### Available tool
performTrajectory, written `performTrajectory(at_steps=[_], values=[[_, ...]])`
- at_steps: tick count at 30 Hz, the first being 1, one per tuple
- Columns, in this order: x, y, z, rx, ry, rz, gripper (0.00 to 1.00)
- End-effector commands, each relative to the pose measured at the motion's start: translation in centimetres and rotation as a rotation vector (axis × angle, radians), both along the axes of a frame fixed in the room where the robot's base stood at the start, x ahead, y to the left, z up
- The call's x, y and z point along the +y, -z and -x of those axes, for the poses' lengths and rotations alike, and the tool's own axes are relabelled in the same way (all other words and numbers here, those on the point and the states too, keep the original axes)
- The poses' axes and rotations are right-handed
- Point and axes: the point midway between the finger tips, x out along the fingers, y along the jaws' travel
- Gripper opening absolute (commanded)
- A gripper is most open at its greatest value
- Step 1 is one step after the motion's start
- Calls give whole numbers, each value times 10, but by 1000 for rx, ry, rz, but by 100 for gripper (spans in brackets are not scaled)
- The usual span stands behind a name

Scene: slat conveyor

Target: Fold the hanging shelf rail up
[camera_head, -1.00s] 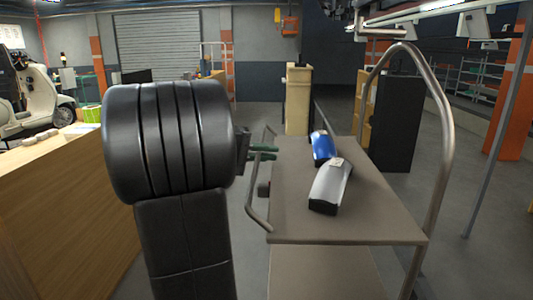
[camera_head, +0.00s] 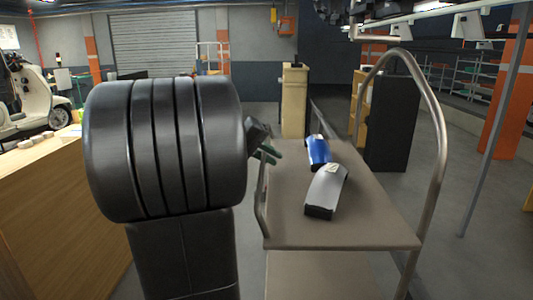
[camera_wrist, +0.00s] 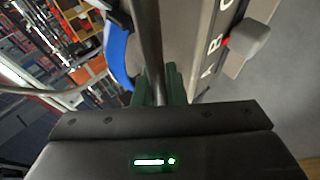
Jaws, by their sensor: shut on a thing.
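The shelf rail (camera_head: 261,208) is a grey metal bar at the left edge of the cart's top shelf (camera_head: 290,225). In the head view it stands close along that edge, rising above the shelf top. My gripper (camera_head: 268,154), with green fingers, is shut on the rail near its upper end. In the wrist view the rail (camera_wrist: 148,40) runs between the two green fingertips (camera_wrist: 159,86). My arm hides what lies behind it in the head view.
A blue item (camera_head: 318,150) and a silver-grey item (camera_head: 326,190) lie on the shelf. A tall curved tube handle (camera_head: 436,120) stands at the right end of the cart. A wooden counter (camera_head: 50,220) is at the left. Open floor lies right of the cart.

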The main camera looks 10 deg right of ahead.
Motion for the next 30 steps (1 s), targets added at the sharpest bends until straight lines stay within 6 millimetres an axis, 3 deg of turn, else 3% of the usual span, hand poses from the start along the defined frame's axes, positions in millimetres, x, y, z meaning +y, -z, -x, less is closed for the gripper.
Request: performTrajectory(at_steps=[1, 12, 30], values=[[-3, -7, 1, -17, 1, -34, 0], [-11, -5, 3, -78, 0, -244, 0], [-14, -3, 3, -96, -2, -306, 0]])
